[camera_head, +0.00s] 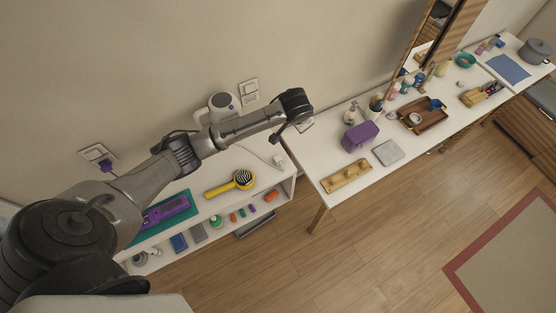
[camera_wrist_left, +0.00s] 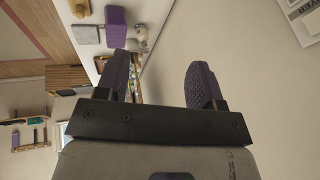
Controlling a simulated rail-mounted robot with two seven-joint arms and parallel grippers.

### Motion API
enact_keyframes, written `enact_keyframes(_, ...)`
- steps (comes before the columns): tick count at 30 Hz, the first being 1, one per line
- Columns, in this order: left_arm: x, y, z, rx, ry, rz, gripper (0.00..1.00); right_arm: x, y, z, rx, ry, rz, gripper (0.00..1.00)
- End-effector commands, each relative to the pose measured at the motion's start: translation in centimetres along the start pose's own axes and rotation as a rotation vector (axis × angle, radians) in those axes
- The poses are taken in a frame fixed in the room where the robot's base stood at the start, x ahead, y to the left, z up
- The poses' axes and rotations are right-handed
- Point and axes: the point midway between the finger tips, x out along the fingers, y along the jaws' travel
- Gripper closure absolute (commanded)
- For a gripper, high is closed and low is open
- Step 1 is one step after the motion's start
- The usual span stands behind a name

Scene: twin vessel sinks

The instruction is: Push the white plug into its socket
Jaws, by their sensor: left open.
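A white plug (camera_head: 278,160) with a thin white cable appears to lie on the white shelf unit near its right end. A white wall socket plate (camera_head: 249,91) is on the wall behind my left forearm. A white wall plate also shows at the upper right of the left wrist view (camera_wrist_left: 302,17). My left gripper (camera_head: 290,129) is high above the gap between shelf and table, apart from the plug. In the left wrist view its two dark padded fingers (camera_wrist_left: 159,82) are spread, with nothing between them. My right gripper is in neither view.
A purple plug (camera_head: 106,166) sits at another wall socket (camera_head: 98,154) on the left. A yellow hairbrush (camera_head: 232,183) and purple tool (camera_head: 166,211) lie on the shelf. The table holds a purple box (camera_head: 361,136) and wooden block (camera_head: 346,177). Floor in front is open.

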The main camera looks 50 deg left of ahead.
Motion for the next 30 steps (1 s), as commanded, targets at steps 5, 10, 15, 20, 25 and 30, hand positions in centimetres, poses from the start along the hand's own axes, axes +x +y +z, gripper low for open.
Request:
enact_keyframes(5,7.8,-2.0,6.7,-0.375,-0.276,0.029,0.38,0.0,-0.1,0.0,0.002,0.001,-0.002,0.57)
enact_keyframes(10,11.2,-2.1,10.3,-0.806,-0.435,0.033,0.38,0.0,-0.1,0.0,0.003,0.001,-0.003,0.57)
enact_keyframes(15,11.5,-1.3,10.4,-1.114,-0.481,0.034,0.38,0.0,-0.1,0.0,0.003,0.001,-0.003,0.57)
enact_keyframes(20,11.5,-1.1,10.2,-1.300,-0.489,0.006,0.38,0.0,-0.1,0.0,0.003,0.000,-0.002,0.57)
enact_keyframes(25,11.5,-1.1,10.2,-1.409,-0.491,-0.020,0.38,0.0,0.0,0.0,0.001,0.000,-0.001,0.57)
enact_keyframes(30,11.5,-1.1,10.2,-1.445,-0.492,-0.029,0.38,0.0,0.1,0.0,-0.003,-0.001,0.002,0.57)
